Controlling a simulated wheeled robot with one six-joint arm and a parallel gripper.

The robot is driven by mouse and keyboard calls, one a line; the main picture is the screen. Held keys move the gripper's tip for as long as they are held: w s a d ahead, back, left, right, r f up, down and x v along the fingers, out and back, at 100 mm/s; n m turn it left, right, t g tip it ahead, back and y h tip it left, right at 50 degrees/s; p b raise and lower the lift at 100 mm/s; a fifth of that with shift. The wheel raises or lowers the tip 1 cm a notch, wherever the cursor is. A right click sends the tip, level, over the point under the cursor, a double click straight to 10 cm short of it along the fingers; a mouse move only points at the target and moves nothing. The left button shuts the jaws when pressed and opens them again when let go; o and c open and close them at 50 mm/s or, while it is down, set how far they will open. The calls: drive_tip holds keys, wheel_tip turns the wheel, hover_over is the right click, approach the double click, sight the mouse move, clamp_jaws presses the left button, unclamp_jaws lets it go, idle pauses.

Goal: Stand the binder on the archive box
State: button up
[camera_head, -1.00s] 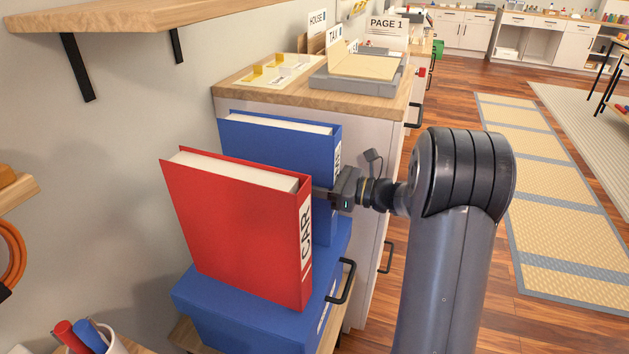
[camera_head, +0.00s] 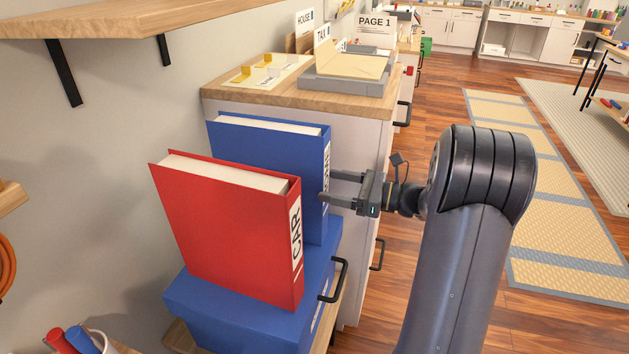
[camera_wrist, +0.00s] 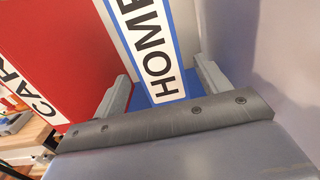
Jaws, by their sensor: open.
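The blue HOME binder (camera_head: 270,150) stands upright on the blue archive box (camera_head: 240,310), behind the red CAR binder (camera_head: 230,225), which stands there too. The red binder hides much of the blue one. My gripper (camera_head: 328,186) is open at the blue binder's spine, coming from the right. In the wrist view the HOME spine (camera_wrist: 150,50) lies between the two spread fingers, with gaps on both sides. The red CAR binder (camera_wrist: 50,50) shows at the left there.
A wooden-topped cabinet (camera_head: 300,98) with trays and papers stands close behind the binders. A wooden shelf (camera_head: 130,20) hangs above left. A cup with pens (camera_head: 85,340) is at the lower left.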

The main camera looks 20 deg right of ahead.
drive_tip(key=shift+v, duration=2.25)
